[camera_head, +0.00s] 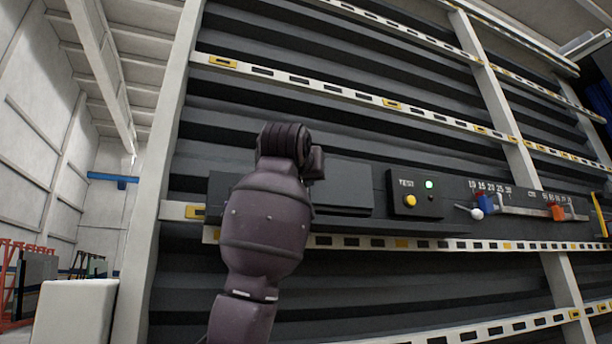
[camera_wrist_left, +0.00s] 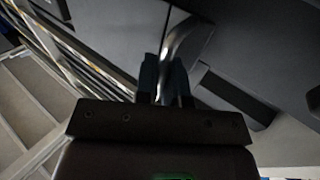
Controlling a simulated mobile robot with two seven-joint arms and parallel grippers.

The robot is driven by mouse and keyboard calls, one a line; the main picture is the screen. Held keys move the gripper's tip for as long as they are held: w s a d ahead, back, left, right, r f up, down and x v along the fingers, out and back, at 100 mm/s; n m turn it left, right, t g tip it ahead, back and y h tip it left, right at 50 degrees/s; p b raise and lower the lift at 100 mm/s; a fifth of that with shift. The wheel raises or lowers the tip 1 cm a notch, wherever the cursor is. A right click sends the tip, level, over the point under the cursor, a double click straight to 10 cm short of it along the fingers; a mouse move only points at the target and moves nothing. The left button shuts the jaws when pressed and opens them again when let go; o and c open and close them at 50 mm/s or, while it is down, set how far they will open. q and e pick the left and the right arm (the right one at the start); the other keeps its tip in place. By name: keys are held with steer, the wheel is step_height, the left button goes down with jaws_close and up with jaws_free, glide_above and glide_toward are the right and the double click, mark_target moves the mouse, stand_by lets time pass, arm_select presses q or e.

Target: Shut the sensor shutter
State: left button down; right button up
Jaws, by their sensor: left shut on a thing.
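A flat dark panel (camera_head: 343,186), apparently the sensor shutter, sits on the long dark housing on the wall, just right of my left wrist. My forearm and wrist cover its left part, so I cannot tell how far it is open. In the left wrist view, my left gripper (camera_wrist_left: 164,82) is shut on a curved shiny metal handle (camera_wrist_left: 178,43). The handle runs up between the two fingers across dark grey surfaces (camera_wrist_left: 110,28). In the head view the fingers are hidden behind my wrist. My right gripper is in neither view.
Right of the panel is a TEST box (camera_head: 415,192) with a yellow button and a lit green lamp. Further right is a scale (camera_head: 535,202) with red-orange and blue sliders. Perforated rails (camera_head: 330,88) cross the ribbed wall. A pale block (camera_head: 75,312) stands lower left.

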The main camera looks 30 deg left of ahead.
arm_select(q)
steer(key=c, duration=1.6)
jaws_free()
steer(key=shift+w+f, duration=0.15)
steer(key=shift+f, duration=0.2)
steer(key=shift+c, duration=0.2)
steer(key=shift+o, duration=0.6)
steer(key=shift+r, duration=0.1)
steer(key=b+v, duration=0.1)
steer(key=v, duration=1)
steer(key=shift+b, duration=0.35)
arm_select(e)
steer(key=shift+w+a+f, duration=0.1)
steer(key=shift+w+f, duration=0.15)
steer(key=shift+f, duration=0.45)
arm_select(q)
steer(key=shift+a+r, duration=0.1)
steer(key=shift+r, duration=0.05)
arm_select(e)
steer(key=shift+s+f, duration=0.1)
